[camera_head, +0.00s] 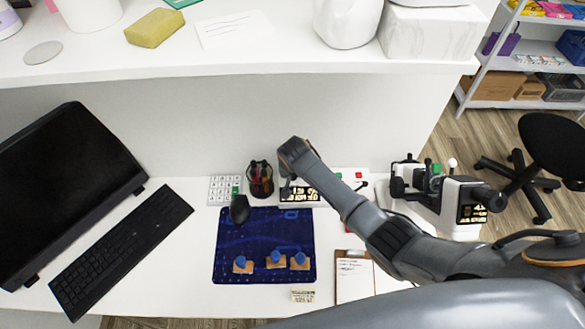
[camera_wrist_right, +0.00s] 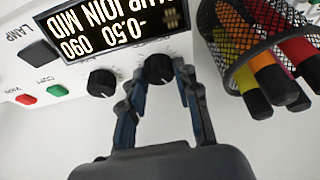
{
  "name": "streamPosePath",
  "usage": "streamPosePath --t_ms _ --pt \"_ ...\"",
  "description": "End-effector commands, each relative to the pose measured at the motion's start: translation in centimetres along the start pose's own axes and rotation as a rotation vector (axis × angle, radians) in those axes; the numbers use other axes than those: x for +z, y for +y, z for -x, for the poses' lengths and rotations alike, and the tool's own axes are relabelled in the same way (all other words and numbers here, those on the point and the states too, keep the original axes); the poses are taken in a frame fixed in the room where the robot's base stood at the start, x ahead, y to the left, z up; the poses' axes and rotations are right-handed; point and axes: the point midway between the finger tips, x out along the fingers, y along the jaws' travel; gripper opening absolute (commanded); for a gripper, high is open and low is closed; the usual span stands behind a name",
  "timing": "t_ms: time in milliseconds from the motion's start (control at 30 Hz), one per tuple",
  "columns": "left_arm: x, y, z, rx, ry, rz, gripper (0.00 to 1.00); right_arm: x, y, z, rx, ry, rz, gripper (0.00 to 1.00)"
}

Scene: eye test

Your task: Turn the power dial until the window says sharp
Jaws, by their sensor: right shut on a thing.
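A white control box (camera_wrist_right: 75,20) with a lit black window (camera_wrist_right: 110,25) fills the top left of the right wrist view. The window's upside-down text includes "-0.50", "090" and "JOIN MID"; one word is partly cut off, and I cannot read "sharp" there. My right gripper (camera_wrist_right: 160,82) is shut on a black dial (camera_wrist_right: 158,69), one finger on each side. I cannot read this dial's label. A second black dial (camera_wrist_right: 103,82) sits beside it. In the head view the box's window (camera_head: 300,194) shows beside my right gripper (camera_head: 287,192). My left gripper is not in view.
A mesh pen cup (camera_wrist_right: 255,40) stands close to the right gripper. A black mouse (camera_head: 239,209) and blue mat (camera_head: 225,265) lie in front of the box. A white instrument (camera_head: 458,190) stands to the right. A shelf (camera_head: 250,68) overhangs behind.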

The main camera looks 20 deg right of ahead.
Motion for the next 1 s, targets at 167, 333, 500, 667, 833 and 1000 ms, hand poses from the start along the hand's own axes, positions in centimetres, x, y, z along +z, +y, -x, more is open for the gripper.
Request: streamPosePath --t_ms 167,333,500,667,833,1000 --pt "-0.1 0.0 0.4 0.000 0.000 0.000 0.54 0.1 -0.3 0.0 0.062 -0.004 -0.154 0.00" --pt "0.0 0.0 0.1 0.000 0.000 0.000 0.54 0.1 -0.4 -0.2 0.124 -0.004 -0.305 0.00" --pt "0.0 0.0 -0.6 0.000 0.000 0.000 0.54 0.2 -0.5 -0.3 0.186 -0.004 -0.452 0.00" --pt "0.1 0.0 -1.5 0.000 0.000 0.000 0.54 0.1 -0.5 -0.4 0.239 -0.003 -0.581 0.00" --pt "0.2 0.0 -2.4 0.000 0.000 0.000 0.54 0.1 -0.5 -0.4 0.288 -0.003 -0.694 0.00" --pt "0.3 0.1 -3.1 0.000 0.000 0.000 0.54 0.0 -0.5 -0.4 0.322 -0.004 -0.776 0.00"
